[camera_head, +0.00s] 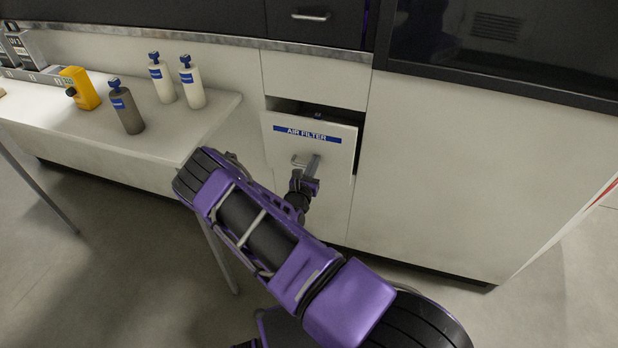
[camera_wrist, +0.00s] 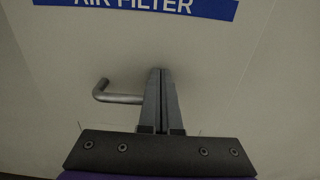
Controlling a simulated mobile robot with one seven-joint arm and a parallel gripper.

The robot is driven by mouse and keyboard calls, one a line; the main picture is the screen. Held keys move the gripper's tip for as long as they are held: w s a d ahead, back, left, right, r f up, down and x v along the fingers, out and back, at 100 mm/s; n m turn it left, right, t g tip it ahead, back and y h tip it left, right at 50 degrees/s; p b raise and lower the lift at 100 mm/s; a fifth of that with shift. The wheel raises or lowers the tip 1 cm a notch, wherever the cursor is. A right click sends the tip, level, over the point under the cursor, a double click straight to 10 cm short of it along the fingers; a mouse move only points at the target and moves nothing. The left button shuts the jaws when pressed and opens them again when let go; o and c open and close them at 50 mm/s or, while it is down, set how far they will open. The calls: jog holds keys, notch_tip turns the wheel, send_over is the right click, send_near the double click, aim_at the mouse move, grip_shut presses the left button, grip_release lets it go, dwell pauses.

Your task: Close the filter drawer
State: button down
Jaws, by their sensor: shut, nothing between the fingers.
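The filter drawer (camera_head: 338,151) has a pale front with a blue "AIR FILTER" label and stands partly pulled out of the cabinet, with a dark gap above it. Its front fills the wrist view (camera_wrist: 235,70). A metal bar handle (camera_head: 298,160) is on the front; its left bend shows in the wrist view (camera_wrist: 115,97). My gripper (camera_wrist: 162,72) is shut, fingers together and empty, pointing at the drawer front. The fingers overlap the handle's right part in the picture and hide it. I cannot tell whether the fingertips touch the front.
A white table (camera_head: 170,145) to the left holds white and grey bottles and a yellow container (camera_head: 80,88). Its corner is close to my arm. A black drawer (camera_head: 318,20) is above. A plain cabinet panel (camera_head: 470,170) is to the right.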

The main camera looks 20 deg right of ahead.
aim_at(320, 151)
jog(key=b+x, duration=0.1)
jog(key=x, duration=0.4)
jog(key=shift+w+d, duration=0.2)
jog(key=shift+w, duration=0.05)
jog(key=shift+w+r, duration=0.15)
jog(key=shift+r, duration=0.05)
